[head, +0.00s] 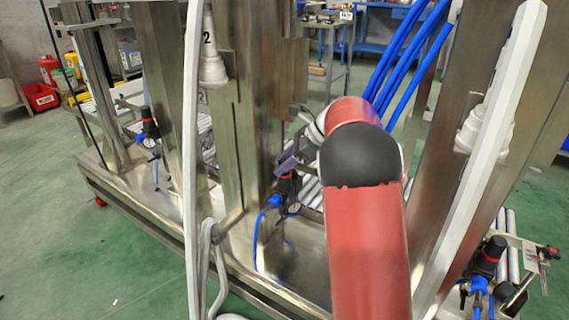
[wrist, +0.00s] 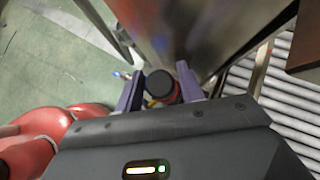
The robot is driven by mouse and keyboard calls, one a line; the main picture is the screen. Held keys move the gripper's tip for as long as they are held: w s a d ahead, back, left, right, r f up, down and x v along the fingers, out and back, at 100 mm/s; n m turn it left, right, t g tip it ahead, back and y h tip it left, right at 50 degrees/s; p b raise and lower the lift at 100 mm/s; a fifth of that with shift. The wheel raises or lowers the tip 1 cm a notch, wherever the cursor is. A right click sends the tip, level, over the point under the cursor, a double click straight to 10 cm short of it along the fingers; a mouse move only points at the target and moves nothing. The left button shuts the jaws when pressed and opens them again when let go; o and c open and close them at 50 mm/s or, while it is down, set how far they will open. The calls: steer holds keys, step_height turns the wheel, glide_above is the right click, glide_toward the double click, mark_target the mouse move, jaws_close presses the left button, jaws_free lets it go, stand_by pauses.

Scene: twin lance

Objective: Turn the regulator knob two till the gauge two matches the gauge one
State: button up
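A pressure regulator with a black knob and red ring (head: 289,181) stands at the foot of the middle steel column, with a small round gauge (head: 294,208) below the knob and blue hoses beside it. The gauge's reading is too small to tell. My gripper (head: 290,158) is just above this regulator, partly behind my red arm. In the wrist view the black knob (wrist: 160,84) lies between the two purple fingertips of my gripper (wrist: 160,86). The fingers are apart, one on each side of the knob; I cannot tell whether they touch it.
Another regulator (head: 149,128) with a gauge (head: 149,142) stands to the left; a third (head: 489,257) is at the lower right. A white nozzle marked 2 (head: 211,60) hangs by the middle column. Steel columns are close around my arm. Green floor is clear at left.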

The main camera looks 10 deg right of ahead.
steer(key=c, duration=0.7)
steer(key=shift+r+m, duration=0.1)
steer(key=shift+m, duration=0.2)
steer(key=shift+m+t+h+p, duration=0.3)
steer(key=shift+m+t+p, duration=0.5)
steer(key=shift+m, duration=0.1)
steer(key=shift+m+t+h+p, duration=0.9)
steer(key=shift+m+t, duration=0.3)
steer(key=shift+m, duration=0.7)
steer(key=o, duration=0.7)
